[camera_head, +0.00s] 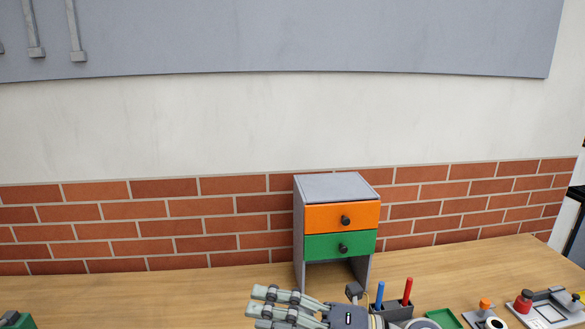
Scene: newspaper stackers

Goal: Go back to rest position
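My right gripper (256,308) is at the bottom middle of the head view, over the front of the wooden table (180,295). Its grey-green fingers point left and its dark body is to their right. The bottom edge cuts off part of it. The fingers appear one above the other, and I cannot tell how far apart they are. I see nothing held in it. My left gripper is not in view.
A small grey cabinet (335,187) with an orange drawer (325,218) and a green drawer (322,247), both closed, stands behind my gripper. Blue (380,294) and red (407,291) sticks stand right of it. Small parts lie at right. The left tabletop is mostly clear.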

